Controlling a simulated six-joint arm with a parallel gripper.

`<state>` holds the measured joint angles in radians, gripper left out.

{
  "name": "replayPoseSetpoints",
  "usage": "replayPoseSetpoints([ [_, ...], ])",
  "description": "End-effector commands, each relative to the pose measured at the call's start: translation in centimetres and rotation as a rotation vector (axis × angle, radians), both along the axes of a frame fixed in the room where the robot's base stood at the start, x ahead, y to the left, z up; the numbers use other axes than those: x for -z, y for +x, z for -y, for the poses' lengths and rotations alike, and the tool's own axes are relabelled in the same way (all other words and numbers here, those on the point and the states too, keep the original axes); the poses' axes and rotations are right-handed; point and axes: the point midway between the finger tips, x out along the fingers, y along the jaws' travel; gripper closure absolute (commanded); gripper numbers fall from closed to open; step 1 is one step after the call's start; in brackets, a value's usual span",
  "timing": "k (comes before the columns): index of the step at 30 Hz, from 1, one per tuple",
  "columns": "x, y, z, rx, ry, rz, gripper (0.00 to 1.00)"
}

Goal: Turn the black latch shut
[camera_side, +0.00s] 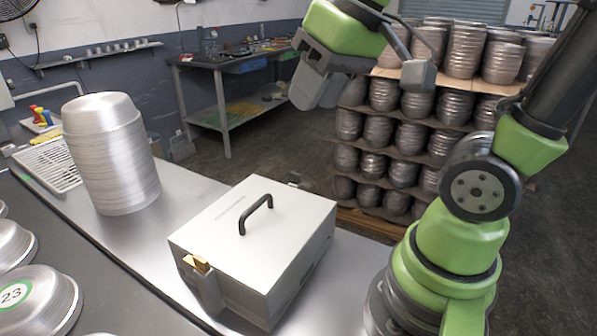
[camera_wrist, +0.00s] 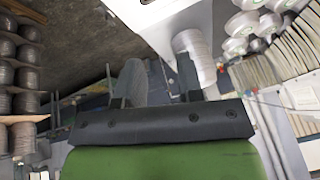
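The white box (camera_side: 262,232) stands shut on the metal counter, with a black arched handle (camera_side: 256,213) on its lid. At its front left corner is a grey bracket-like piece (camera_side: 207,289) with a brass-coloured part (camera_side: 197,263) at its top. No clearly black latch stands out apart from the handle, and I cannot tell the latch's position. My gripper (camera_side: 318,88) hangs high above and behind the box, well clear of it. In the wrist view my gripper (camera_wrist: 155,78) shows its fingers apart with nothing between them.
A tall stack of metal pans (camera_side: 112,155) stands on the counter (camera_side: 165,240) left of the box. More pans (camera_side: 38,300) lie at the lower left, one marked 23. Racks of stacked pans (camera_side: 400,130) and a workbench (camera_side: 235,75) stand behind. The space above the box is free.

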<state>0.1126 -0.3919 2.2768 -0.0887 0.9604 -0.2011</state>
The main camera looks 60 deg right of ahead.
Motion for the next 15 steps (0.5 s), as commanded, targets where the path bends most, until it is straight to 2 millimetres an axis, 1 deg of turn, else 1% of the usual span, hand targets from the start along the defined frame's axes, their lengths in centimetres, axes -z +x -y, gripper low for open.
replayPoseSetpoints([
  [1,0.6,1.6,1.1,-0.015,-0.028,-0.055,0.66],
  [5,2.6,4.8,4.0,-0.078,-0.088,-0.179,0.66],
  [6,3.5,5.7,5.0,-0.099,-0.1,-0.216,0.66],
  [10,6.4,7.8,7.9,-0.164,-0.124,-0.325,0.66],
  [12,7.8,8.5,9.2,-0.195,-0.129,-0.369,0.66],
  [15,9.3,9.0,10.5,-0.227,-0.132,-0.413,0.66],
])
